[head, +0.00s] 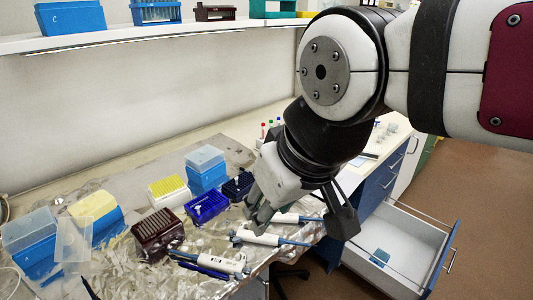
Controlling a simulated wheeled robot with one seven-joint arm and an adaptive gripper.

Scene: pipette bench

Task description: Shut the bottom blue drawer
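A blue-fronted drawer (443,262) stands pulled out of the cabinet at the lower right. It has a white inside, a metal bar handle and thin side rails, and a small blue box lies in it. Above it, the cabinet's blue drawer front (380,186) looks shut. Whether anything lies below the open drawer is cut off by the frame. My gripper (300,220) points down over the bench edge, left of the open drawer and apart from its front. Its fingers are spread wide, with white pipettes showing behind and below them.
The foil-covered bench holds pipettes (258,238), a dark brown tip rack (157,233), blue tip boxes (207,175) and a yellow rack (168,190). A shelf (150,35) runs above. Brown floor (490,210) is clear right of the drawer.

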